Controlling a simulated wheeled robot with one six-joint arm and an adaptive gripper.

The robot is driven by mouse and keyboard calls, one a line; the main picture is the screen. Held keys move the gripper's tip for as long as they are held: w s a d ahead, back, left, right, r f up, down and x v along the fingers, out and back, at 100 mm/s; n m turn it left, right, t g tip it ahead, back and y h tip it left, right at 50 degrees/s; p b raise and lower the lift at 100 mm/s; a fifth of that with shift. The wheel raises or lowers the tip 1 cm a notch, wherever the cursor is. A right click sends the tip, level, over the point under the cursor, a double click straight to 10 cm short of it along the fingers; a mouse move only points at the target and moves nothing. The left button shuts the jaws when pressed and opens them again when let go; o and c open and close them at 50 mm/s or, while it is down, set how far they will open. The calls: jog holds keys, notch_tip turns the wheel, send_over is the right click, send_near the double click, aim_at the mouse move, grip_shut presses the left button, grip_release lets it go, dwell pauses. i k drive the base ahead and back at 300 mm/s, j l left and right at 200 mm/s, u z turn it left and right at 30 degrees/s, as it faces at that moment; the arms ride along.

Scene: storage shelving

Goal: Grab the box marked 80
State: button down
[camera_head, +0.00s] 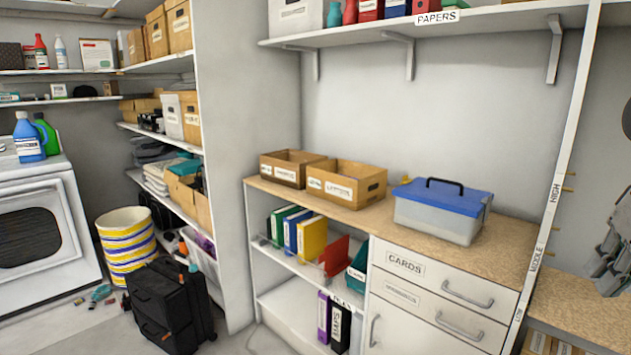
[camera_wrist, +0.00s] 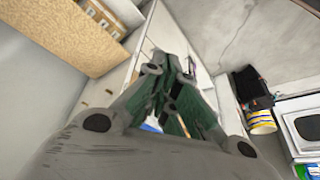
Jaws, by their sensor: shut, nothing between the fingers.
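I cannot make out a box marked 80 in either view. Labelled cardboard boxes stand on the left shelves in the head view: some on the upper shelf (camera_head: 168,32), and a brown box (camera_head: 191,118) beside a white box (camera_head: 171,115) on the middle shelf. Their labels are too small to read. Two open brown boxes, a rear one (camera_head: 290,168) and a front one (camera_head: 346,185), sit on the counter with unclear labels. My gripper (camera_wrist: 172,75) shows in the wrist view, shut and empty, apart from any box.
A clear bin with a blue lid (camera_head: 442,210) stands on the counter (camera_head: 505,236) above the drawers. A black suitcase (camera_head: 168,305) and a striped basket (camera_head: 126,245) stand on the floor by the left shelves. A white wall panel (camera_head: 232,150) separates shelves and counter.

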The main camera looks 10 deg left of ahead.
aim_at(286, 167)
jog(key=i+j+u, duration=0.15)
jog(key=i+j, duration=0.55)
jog(key=i+j+u, duration=0.15)
jog(key=i+j, duration=0.65)
jog(key=i+j+u, duration=0.2)
jog(key=i+j, duration=0.45)
jog(key=i, duration=0.1)
